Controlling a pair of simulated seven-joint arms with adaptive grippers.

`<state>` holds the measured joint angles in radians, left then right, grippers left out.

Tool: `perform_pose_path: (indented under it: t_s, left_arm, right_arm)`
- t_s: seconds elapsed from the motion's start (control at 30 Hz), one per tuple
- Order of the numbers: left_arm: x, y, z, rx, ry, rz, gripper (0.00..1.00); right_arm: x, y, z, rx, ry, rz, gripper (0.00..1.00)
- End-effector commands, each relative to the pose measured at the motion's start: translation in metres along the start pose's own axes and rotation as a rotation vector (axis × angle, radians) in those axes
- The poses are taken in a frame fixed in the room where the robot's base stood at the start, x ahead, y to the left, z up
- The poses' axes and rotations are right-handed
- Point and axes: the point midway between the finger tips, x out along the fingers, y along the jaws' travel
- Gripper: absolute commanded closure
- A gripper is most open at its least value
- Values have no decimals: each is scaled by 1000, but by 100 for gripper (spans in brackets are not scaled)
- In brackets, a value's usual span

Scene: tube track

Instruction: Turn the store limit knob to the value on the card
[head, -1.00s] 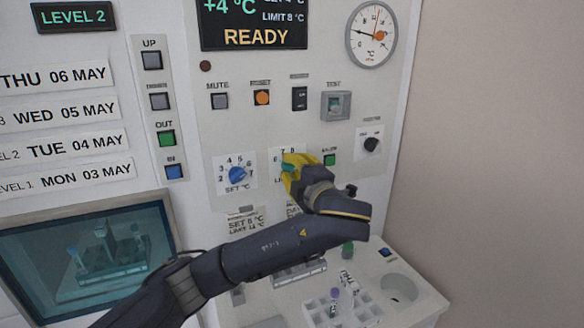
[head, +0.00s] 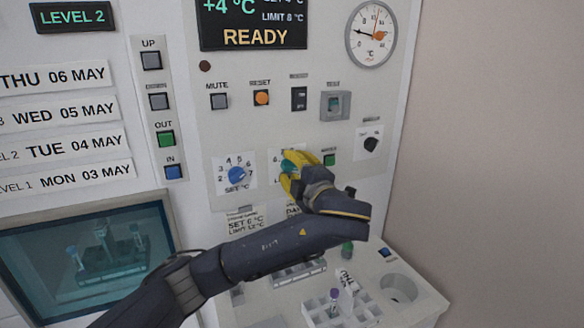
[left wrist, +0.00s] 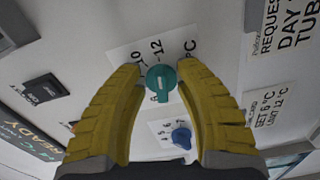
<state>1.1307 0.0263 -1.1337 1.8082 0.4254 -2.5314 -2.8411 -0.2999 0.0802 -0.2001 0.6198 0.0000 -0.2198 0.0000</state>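The teal store limit knob (left wrist: 161,82) is on the panel, with 10 and 12 readable on its dial plate (left wrist: 150,50) in the left wrist view. It also shows in the head view (head: 287,166), partly covered by my left gripper (head: 291,172). The yellow fingers of my left gripper (left wrist: 161,76) are parted on either side of the knob; firm contact is not visible. Where the knob's pointer sits cannot be told. The card (left wrist: 267,108) reads SET 6 °C, LIMIT 12 °C; it also hangs below the dials in the head view (head: 245,222). My right gripper is not in view.
The display (head: 254,24) shows LIMIT 8 °C and READY. A tube rack (head: 345,308) stands below. A black knob (head: 371,145) is farther right.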

Motion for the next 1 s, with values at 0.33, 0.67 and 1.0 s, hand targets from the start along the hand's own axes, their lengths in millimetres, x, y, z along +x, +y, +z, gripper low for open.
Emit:
perform_pose_path:
  t_s: [0.33, 0.67, 1.0]
  left_arm:
    - [-32, -1, 2, -1, -5, -2, 66]
    - [-88, -1, 1, -1, -4, -2, 66]
    - [-118, 0, 0, -1, -2, 0, 66]
  right_arm:
    - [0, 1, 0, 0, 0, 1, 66]
    - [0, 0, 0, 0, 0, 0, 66]
    - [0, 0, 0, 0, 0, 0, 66]
